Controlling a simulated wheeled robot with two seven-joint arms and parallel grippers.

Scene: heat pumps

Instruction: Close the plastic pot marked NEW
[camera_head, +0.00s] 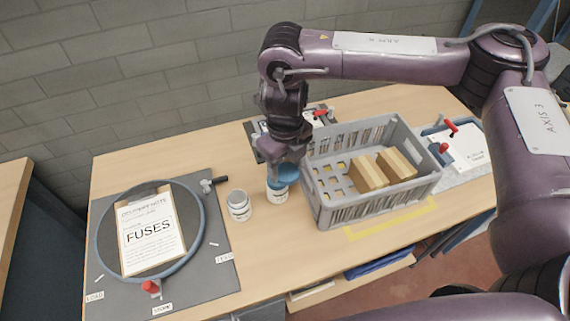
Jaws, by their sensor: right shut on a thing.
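A white plastic pot (277,196) with a small label stands on the table just left of the grey crate. A blue lid (282,176) is at its mouth; I cannot tell whether it is seated or just above. My right gripper (285,165) points down from above and is shut on the blue lid, hiding part of it. The pot labels are too small to read, so I cannot tell which says NEW. My left gripper is not in view.
The grey crate (388,210) holds cardboard boxes (368,174) right of the pot. A dark mat (215,270) with a round ring and a FUSES sheet (150,234) lies left. A dark panel with a red handle (320,113) is behind. Bare table lies in front of the pots.

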